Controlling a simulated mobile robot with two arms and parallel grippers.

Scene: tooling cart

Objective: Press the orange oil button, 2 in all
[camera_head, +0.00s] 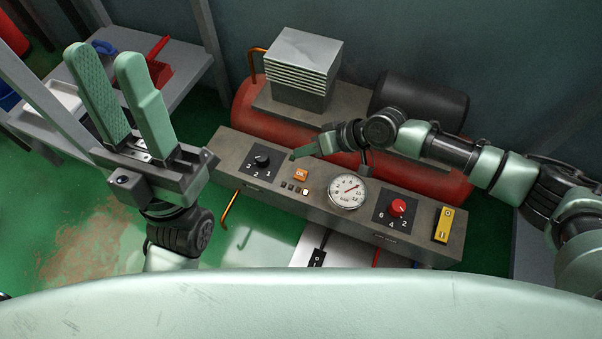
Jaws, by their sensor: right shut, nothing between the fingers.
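The orange oil button (300,174) sits on the sloped grey control panel (335,217), between a black dial and a round gauge. My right gripper (294,155) is shut and empty. Its fingertips point left and show just above and behind the button; I cannot tell the exact height, but the button's face is in plain view. My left gripper (106,62) is raised at the left, fingers up and apart, with nothing between them, well away from the panel.
The panel also carries a black dial (262,161), small indicators (294,188), a gauge (347,190), a red knob (398,207) and a yellow switch (444,225). A red compressor tank (246,112) stands behind it. A grey shelf (190,62) holds a red dustpan (159,72).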

